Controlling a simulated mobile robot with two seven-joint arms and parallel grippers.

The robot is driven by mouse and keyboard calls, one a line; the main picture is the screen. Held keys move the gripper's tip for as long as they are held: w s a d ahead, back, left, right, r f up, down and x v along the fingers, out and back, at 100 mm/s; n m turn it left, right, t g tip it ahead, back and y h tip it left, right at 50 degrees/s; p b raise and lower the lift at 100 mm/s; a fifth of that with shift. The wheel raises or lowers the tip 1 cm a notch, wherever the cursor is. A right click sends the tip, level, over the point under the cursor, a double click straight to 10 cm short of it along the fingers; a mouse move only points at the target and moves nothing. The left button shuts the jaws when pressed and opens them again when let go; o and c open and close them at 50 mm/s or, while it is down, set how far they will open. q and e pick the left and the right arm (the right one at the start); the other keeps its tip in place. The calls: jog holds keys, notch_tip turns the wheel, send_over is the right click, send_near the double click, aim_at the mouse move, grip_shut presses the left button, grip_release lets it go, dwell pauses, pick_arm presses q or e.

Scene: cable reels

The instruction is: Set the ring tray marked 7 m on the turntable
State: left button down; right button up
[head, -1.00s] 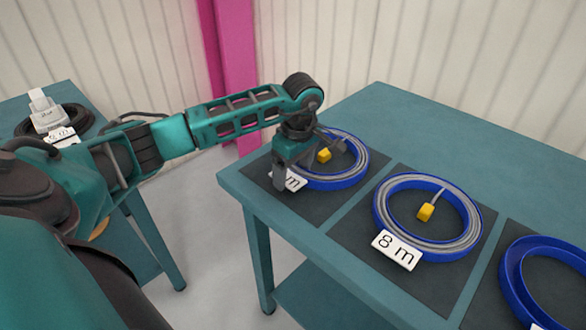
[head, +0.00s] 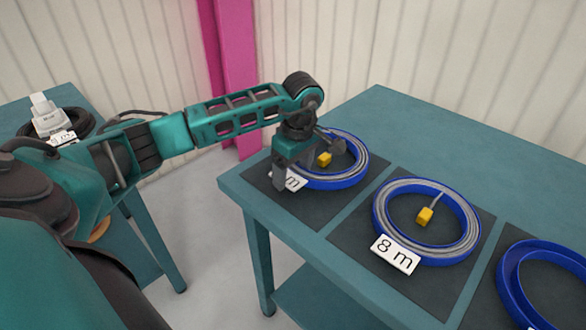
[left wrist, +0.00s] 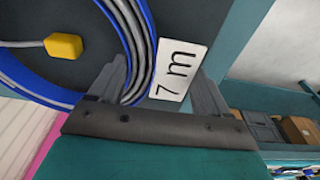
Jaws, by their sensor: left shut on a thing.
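The ring tray marked 7 m (head: 348,183) is a blue ring with grey cable coiled in it and a yellow end block (head: 324,159). It lies on the leftmost dark mat of the table. My left gripper (head: 293,175) is over its near left rim, shut on the tray. In the left wrist view the blue rim and cable (left wrist: 145,50) run between the fingers, beside the white label (left wrist: 178,70) reading 7 m. In the head view my gripper hides part of that label. I see no turntable that I can make out. My right gripper is out of view.
Another blue ring tray marked 8 m (head: 467,238) lies on the middle mat. A blue ring without visible cable (head: 512,282) is at the right edge. Bare table (head: 430,130) lies behind them. A second table at left bears a black coil (head: 78,119).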

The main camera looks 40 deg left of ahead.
pick_arm(q)
jog(key=shift+w, duration=0.1)
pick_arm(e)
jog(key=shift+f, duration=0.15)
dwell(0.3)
pick_arm(q)
jog(key=shift+r, duration=0.5)
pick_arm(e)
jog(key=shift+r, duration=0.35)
pick_arm(q)
jog(key=shift+r+p, duration=0.1)
jog(key=shift+p, duration=0.25)
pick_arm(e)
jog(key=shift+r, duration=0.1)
pick_arm(q)
jog(key=shift+r+p, duration=1.2)
jog(key=shift+r, duration=0.65)
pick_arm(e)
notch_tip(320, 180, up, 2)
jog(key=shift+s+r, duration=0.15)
